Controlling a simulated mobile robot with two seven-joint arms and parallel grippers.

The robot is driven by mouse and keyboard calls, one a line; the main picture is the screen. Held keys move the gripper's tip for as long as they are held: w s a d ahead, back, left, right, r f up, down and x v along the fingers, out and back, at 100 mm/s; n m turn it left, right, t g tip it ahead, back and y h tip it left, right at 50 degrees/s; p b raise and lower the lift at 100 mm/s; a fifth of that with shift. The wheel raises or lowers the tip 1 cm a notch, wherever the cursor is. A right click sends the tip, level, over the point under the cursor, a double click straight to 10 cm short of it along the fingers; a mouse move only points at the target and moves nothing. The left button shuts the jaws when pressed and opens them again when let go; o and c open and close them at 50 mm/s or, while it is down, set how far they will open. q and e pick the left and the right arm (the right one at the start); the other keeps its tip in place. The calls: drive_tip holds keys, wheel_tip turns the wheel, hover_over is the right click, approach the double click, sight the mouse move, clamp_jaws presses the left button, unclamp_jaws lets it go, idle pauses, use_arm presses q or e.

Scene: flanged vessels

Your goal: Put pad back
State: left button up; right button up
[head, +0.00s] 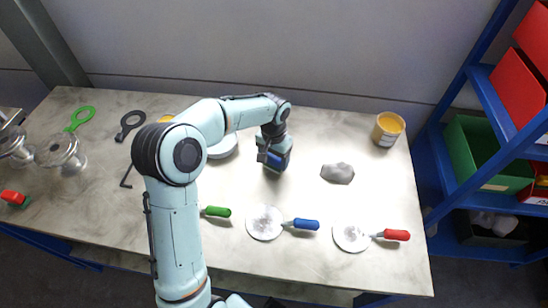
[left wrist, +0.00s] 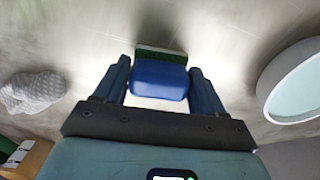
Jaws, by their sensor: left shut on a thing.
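The pad is a blue block with a dark green scouring face (left wrist: 160,78), in the middle of the left wrist view. My left gripper (head: 270,158) is shut on it, with one finger on each side of the blue part. In the head view the blue pad (head: 276,162) shows at the fingertips, over the middle of the table, partly covered by the gripper. The green face points away from the palm, toward the tabletop. I cannot tell whether it touches the table. My right gripper is in neither view.
A white round dish (head: 223,147) stands left of the gripper, and a grey crumpled cloth (head: 337,173) lies right of it. A yellow tin (head: 388,129) is at the back right. Discs with blue (head: 301,224) and red (head: 392,235) handles lie in front. Glass vessels (head: 62,153) stand left.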

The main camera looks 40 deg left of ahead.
sight(274, 157)
use_arm(q)
drive_tip(key=o, duration=1)
drive_tip(key=shift+f, duration=0.1)
drive_tip(key=shift+r, duration=0.25)
wheel_tip(274, 157, up, 12)
drive_tip(key=p, duration=0.1)
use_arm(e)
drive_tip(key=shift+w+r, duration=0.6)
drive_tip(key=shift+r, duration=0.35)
use_arm(q)
drive_tip(key=shift+f, duration=0.15)
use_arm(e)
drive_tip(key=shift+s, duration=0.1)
